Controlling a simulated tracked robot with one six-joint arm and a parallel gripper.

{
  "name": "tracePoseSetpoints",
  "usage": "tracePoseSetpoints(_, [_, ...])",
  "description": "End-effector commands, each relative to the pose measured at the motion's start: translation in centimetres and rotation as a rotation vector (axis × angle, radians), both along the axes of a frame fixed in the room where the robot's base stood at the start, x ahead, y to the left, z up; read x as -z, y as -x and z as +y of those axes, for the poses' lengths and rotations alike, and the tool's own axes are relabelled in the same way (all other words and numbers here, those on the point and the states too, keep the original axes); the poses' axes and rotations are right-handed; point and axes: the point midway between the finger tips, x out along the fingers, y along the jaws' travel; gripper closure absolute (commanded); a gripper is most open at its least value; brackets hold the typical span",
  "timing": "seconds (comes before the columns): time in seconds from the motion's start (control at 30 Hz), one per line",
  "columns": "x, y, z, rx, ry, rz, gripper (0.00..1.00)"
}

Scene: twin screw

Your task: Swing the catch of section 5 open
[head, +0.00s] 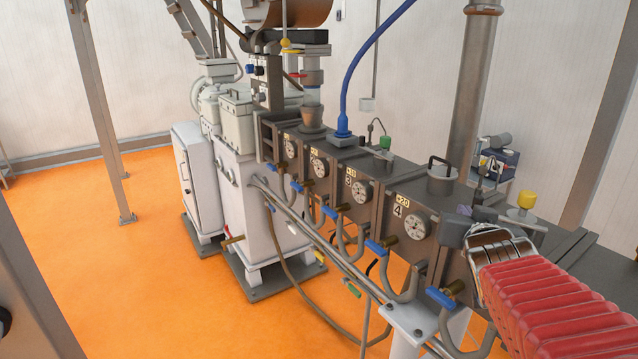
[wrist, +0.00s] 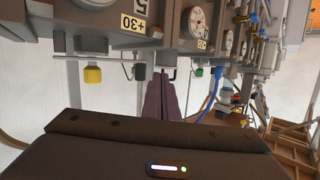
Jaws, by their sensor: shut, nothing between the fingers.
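My gripper (wrist: 167,76) shows in the wrist view as two purple fingers pressed together, with nothing between them. In the head view its purple tip (head: 482,213) shows above the barrel line at the right, in front of my red bellows arm. Section 5 carries an upside-down "5" label (wrist: 140,8) and a "+30" plate (wrist: 132,24) at the top of the wrist view. In the head view, my arm and gripper hide most of section 5. I cannot clearly make out its catch. The fingertips appear near a black lid handle (wrist: 171,73); contact cannot be told.
A yellow knob (head: 527,200) stands beyond my gripper. Blue-handled valves (head: 375,247) and pipes line the near side. Orange floor (head: 100,260) is open at left.

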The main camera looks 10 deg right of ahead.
Motion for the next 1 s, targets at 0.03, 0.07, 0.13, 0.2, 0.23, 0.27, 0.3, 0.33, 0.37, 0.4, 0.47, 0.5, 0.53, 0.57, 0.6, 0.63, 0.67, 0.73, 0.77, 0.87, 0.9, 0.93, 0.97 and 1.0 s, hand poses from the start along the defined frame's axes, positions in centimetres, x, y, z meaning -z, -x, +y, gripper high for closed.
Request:
tracePoseSetpoints(0.03, [0.6, 0.2, 1.8, -0.017, -0.010, 0.038, 1.00])
tracePoseSetpoints(0.07, [1.2, 0.4, 2.7, -0.025, -0.016, 0.068, 1.00])
tracePoseSetpoints(0.13, [2.4, 1.1, 4.9, -0.045, -0.032, 0.136, 1.00])
tracePoseSetpoints(0.2, [3.7, 1.9, 7.2, -0.076, -0.050, 0.206, 1.00])
tracePoseSetpoints(0.23, [4.2, 2.3, 8.2, -0.090, -0.057, 0.236, 1.00])
tracePoseSetpoints(0.27, [4.8, 2.8, 9.2, -0.105, -0.065, 0.268, 1.00])
tracePoseSetpoints(0.3, [5.5, 3.4, 10.6, -0.126, -0.073, 0.309, 1.00])
tracePoseSetpoints(0.33, [6.1, 4.0, 11.6, -0.144, -0.079, 0.339, 1.00])
tracePoseSetpoints(0.37, [6.6, 4.5, 12.7, -0.163, -0.085, 0.370, 1.00])
tracePoseSetpoints(0.4, [7.4, 5.4, 14.1, -0.189, -0.094, 0.414, 1.00])
tracePoseSetpoints(0.47, [8.5, 6.8, 16.2, -0.232, -0.105, 0.478, 1.00])
tracePoseSetpoints(0.5, [9.1, 7.7, 17.6, -0.264, -0.112, 0.520, 1.00])
tracePoseSetpoints(0.53, [9.7, 8.6, 18.6, -0.288, -0.115, 0.554, 1.00])
tracePoseSetpoints(0.57, [10.1, 9.4, 19.6, -0.313, -0.120, 0.585, 1.00])
tracePoseSetpoints(0.6, [10.8, 10.5, 20.9, -0.347, -0.125, 0.628, 1.00])
tracePoseSetpoints(0.63, [11.2, 11.4, 21.8, -0.373, -0.129, 0.658, 1.00])
tracePoseSetpoints(0.67, [11.6, 12.2, 22.6, -0.397, -0.131, 0.686, 1.00])
tracePoseSetpoints(0.73, [12.3, 13.9, 24.2, -0.447, -0.135, 0.743, 1.00])
tracePoseSetpoints(0.77, [12.6, 14.5, 24.7, -0.466, -0.137, 0.764, 1.00])
tracePoseSetpoints(0.87, [13.2, 16.0, 25.8, -0.501, -0.144, 0.810, 1.00])
tracePoseSetpoints(0.9, [13.3, 16.3, 26.0, -0.508, -0.145, 0.821, 1.00])
tracePoseSetpoints(0.93, [13.4, 16.5, 26.1, -0.512, -0.145, 0.826, 1.00])
tracePoseSetpoints(0.97, [13.4, 16.6, 26.1, -0.515, -0.145, 0.829, 1.00])
tracePoseSetpoints(1.0, [13.5, 16.6, 26.2, -0.516, -0.146, 0.831, 1.00])
